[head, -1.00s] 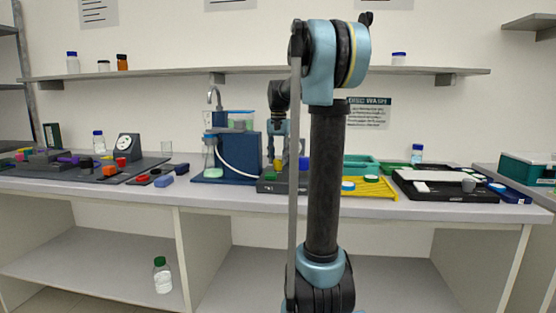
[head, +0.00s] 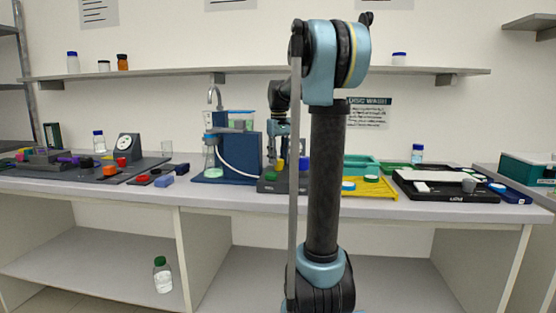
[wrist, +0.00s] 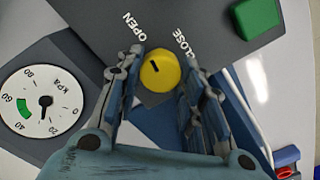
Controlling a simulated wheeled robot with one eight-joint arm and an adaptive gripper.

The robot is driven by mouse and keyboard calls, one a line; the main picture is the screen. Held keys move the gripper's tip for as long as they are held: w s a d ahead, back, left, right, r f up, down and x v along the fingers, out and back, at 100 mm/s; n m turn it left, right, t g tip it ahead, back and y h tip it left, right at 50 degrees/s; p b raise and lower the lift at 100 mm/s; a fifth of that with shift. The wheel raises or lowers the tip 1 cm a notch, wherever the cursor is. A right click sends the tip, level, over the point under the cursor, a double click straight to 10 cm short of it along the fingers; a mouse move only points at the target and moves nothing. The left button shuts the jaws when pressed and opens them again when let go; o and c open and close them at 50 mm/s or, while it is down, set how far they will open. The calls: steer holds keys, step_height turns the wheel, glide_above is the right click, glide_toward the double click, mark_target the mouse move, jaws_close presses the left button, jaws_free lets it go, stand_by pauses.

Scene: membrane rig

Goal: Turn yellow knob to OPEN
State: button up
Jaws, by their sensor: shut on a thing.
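The yellow knob (wrist: 160,70) is round with a short dark mark on its top. It sits on a grey panel between the printed words OPEN and CLOSE; the mark slants toward the upper left, on the OPEN side. My gripper (wrist: 160,72) has one finger on each side of the knob and is shut on it in the wrist view. In the head view the yellow knob (head: 281,163) is small on the bench, with my gripper (head: 278,158) coming down on it from above, partly hidden by my arm.
A green block (wrist: 257,17) is on the same panel. A kPa gauge (wrist: 42,101) stands left of my gripper in the wrist view.

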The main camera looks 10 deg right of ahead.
steer(key=shift+w+n, duration=0.1)
steer(key=shift+n, duration=0.8)
steer(key=o, duration=1.1)
steer(key=shift+c, duration=0.2)
step_height(320, 180, up, 12)
